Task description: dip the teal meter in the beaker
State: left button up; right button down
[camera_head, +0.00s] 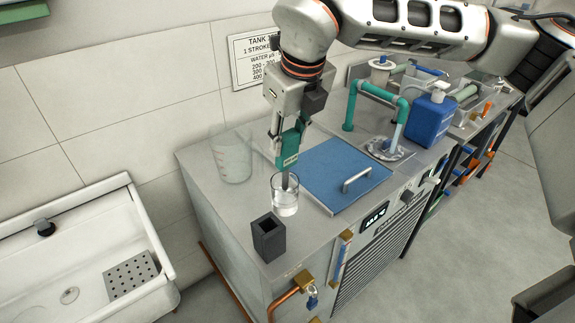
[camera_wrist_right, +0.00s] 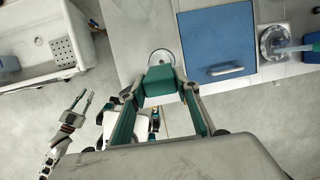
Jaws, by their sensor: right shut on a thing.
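The teal meter (camera_head: 290,146) is upright in my right gripper (camera_head: 287,128), which is shut on it. Its dark lower end (camera_head: 285,180) reaches down at the mouth of a small clear beaker (camera_head: 285,205) holding clear liquid; it looks to be inside the rim, but its depth is hard to tell. In the right wrist view the meter (camera_wrist_right: 160,79) sits between the fingertips, with the beaker's round rim (camera_wrist_right: 161,57) just beyond. My left gripper (camera_wrist_right: 84,102) shows at the lower left of that view, fingers apart and empty, away from the meter.
A larger clear graduated vessel (camera_head: 232,158) stands behind left of the beaker. A dark square open holder (camera_head: 268,238) stands in front. A blue lid with a handle (camera_head: 345,172) lies right. Beyond are teal piping (camera_head: 382,88) and a blue bottle (camera_head: 430,120). A white sink (camera_head: 85,250) is left.

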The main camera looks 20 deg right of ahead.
jog(key=shift+r+p, duration=2.1)
jog(key=shift+r, duration=1.85)
